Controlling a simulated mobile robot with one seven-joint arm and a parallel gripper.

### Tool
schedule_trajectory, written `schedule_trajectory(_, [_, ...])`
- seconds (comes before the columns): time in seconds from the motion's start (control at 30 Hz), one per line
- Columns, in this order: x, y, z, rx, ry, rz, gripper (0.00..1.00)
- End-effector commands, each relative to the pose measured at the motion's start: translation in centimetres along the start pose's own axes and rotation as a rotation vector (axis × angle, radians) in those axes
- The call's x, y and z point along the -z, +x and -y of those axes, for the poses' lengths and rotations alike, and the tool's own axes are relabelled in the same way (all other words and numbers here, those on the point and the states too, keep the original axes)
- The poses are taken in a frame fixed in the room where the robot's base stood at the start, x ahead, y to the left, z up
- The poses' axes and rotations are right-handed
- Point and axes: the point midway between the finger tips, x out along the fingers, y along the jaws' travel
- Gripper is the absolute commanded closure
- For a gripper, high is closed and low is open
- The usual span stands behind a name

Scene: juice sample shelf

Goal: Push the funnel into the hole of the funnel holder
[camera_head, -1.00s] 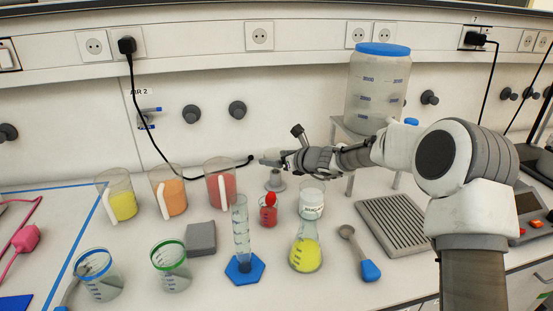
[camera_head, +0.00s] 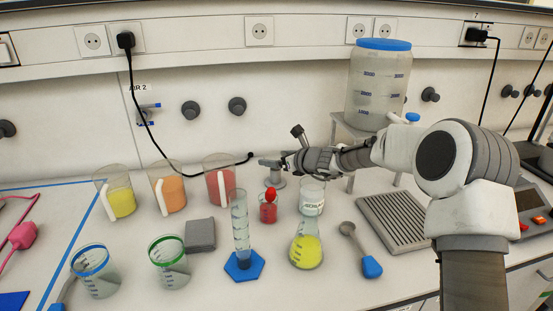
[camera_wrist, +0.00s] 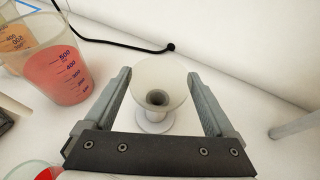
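The pale, translucent funnel (camera_wrist: 160,78) is between my gripper's fingertips in the wrist view, its wide mouth facing the camera. My gripper (camera_wrist: 160,74) has both fingers against opposite sides of the funnel's rim, as far as I can see. The funnel holder (camera_wrist: 153,126) shows below the funnel, with its pale round base on the bench. A grey ring shows through the middle of the cone. How deep the funnel sits is hidden. In the head view my gripper (camera_head: 269,162) is directly over the grey holder (camera_head: 275,180), and the funnel can hardly be made out.
A red-juice beaker (camera_head: 220,182) stands to the left, beside orange and yellow ones. A small red-topped bottle (camera_head: 268,209), a measuring cylinder (camera_head: 241,225) and a flask (camera_head: 306,250) stand in front. A large jar (camera_head: 378,85) is on a stand at right.

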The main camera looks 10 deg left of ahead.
Motion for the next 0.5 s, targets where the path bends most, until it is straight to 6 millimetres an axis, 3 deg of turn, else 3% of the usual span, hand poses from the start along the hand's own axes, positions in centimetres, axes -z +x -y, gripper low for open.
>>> schedule_trajectory(0.33, [0.0,-0.3,0.0,0.0,0.0,0.0,0.0])
schedule_trajectory(0.5, [-0.1,-2.1,0.1,0.002,-0.001,0.0,0.0])
